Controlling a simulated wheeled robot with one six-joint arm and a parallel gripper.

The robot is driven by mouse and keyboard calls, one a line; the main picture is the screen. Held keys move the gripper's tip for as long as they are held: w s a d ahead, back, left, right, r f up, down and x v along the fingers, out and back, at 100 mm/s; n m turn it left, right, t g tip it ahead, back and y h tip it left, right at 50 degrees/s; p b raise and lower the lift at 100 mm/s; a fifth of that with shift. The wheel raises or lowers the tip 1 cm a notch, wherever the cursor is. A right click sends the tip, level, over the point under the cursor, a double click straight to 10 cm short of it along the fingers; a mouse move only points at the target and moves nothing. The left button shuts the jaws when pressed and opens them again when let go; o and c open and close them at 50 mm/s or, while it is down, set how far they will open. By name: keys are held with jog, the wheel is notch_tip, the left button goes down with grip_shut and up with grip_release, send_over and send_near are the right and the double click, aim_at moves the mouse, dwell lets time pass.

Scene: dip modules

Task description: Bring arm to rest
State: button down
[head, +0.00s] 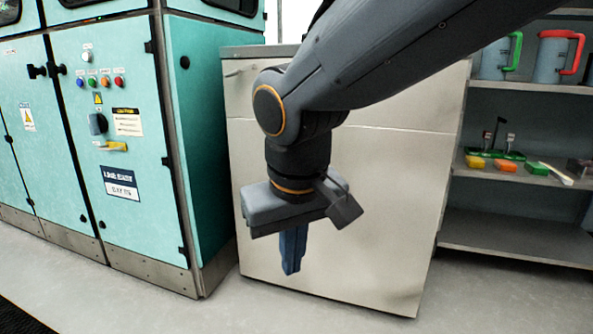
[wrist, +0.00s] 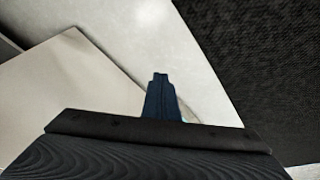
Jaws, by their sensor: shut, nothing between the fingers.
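My gripper (head: 291,268) hangs from my dark grey arm near the middle of the head view, pointing down. Its blue fingers are shut together with nothing between them. In the wrist view the closed fingers (wrist: 160,85) stick out past the dark gripper body over bare floor. The gripper is in front of the white cabinet and apart from any object.
A teal electrical cabinet (head: 210,130) stands at left and a white cabinet (head: 380,190) stands behind my arm. Open shelves (head: 500,228) at right hold pitchers and small coloured items. The grey floor (head: 300,315) in front is clear. A dark mat (wrist: 260,70) shows in the wrist view.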

jog(key=s+f+n+g+y+p, duration=0.1)
jog(key=s+f+n+g+p, duration=0.2)
jog(key=s, duration=1.1)
jog(key=d+r+m+p, duration=0.2)
jog(key=d+r+p, duration=0.4)
jog(key=r+p, duration=0.3)
jog(key=d+r+m+h+p, duration=0.1)
jog(key=d+r+m+p, duration=0.2)
jog(key=d+r+p, duration=0.4)
jog(key=w+d+r+m+p, duration=0.1)
jog(key=d+r+p, duration=0.6)
jog(key=p, duration=1.4)
jog(key=shift+r+m+h, duration=0.3)
jog(key=shift+r+m, duration=0.6)
jog(key=shift+r, duration=1.6)
jog(key=shift+a, duration=0.1)
